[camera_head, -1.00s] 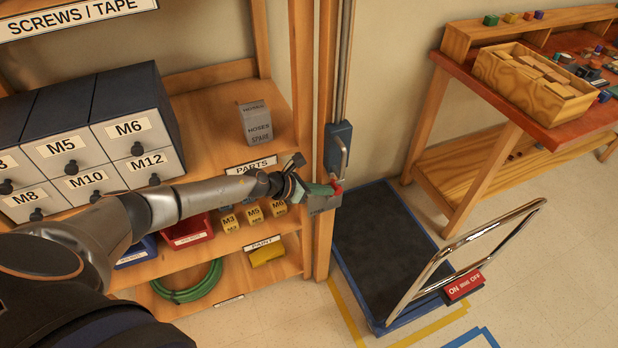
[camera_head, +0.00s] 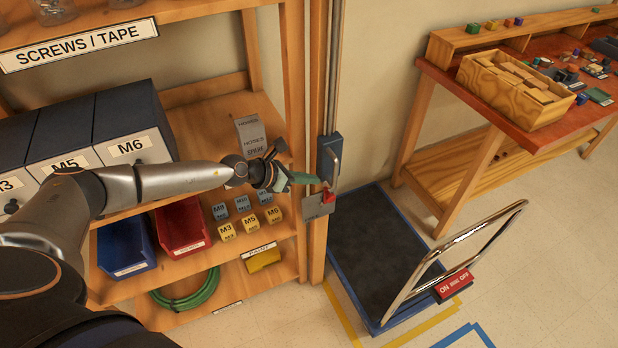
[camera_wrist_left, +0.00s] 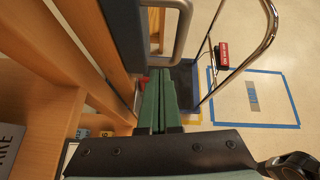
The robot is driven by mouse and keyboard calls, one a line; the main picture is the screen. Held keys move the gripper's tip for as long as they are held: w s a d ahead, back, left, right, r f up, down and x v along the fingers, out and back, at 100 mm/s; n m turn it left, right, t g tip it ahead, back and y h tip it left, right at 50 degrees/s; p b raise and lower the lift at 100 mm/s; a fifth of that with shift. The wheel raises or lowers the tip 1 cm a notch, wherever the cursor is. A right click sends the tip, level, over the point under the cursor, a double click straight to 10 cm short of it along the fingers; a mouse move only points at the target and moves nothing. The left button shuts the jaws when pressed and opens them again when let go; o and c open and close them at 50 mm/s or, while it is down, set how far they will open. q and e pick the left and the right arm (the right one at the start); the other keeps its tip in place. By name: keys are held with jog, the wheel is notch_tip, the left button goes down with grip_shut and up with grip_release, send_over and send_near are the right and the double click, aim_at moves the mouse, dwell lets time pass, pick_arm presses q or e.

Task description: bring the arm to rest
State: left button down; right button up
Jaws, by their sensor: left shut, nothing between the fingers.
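My left arm comes in from the left across the shelf unit. Its gripper (camera_head: 304,178) has green fingers, shut with nothing between them; the shut fingers also show in the wrist view (camera_wrist_left: 160,102). The fingertips are close to a red piece (camera_head: 328,197) on a small grey box (camera_head: 317,207) at the shelf's right post. I cannot tell whether they touch it. A blue plate with a metal handle (camera_head: 332,160) is just above and to the right; its handle (camera_wrist_left: 181,30) is near the fingers in the wrist view. My right gripper is not in view.
The shelf unit (camera_head: 290,105) holds labelled drawers, a blue bin (camera_head: 122,250), a red bin (camera_head: 183,228) and small labelled boxes. A flat trolley (camera_head: 365,235) with a chrome handle stands on the floor to the right. Beyond it is a red-topped bench (camera_head: 520,130) with a wooden box.

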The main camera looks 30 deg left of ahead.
pick_arm(q)
jog(key=s+d+f+n+t+h, duration=0.1)
jog(key=s+d+n+t, duration=0.1)
jog(key=s+d+n, duration=0.5)
jog(key=s+d+f+n+t+h, duration=0.1)
jog(key=s+d+n, duration=0.2)
jog(key=d+n, duration=0.65)
jog(key=s+a+f+n+g+y, duration=0.1)
jog(key=s+a+f+n+y, duration=0.2)
jog(key=s+n, duration=0.5)
jog(key=s+a+f+n+g+y, duration=0.1)
jog(key=s+a+f+n+y, duration=0.2)
jog(key=n, duration=1.2)
jog(key=s+a+f, duration=0.1)
jog(key=s+f, duration=0.2)
jog(key=s, duration=0.3)
jog(key=shift+s+f+g, duration=0.15)
jog(key=shift+f+g, duration=0.15)
jog(key=shift+g, duration=0.1)
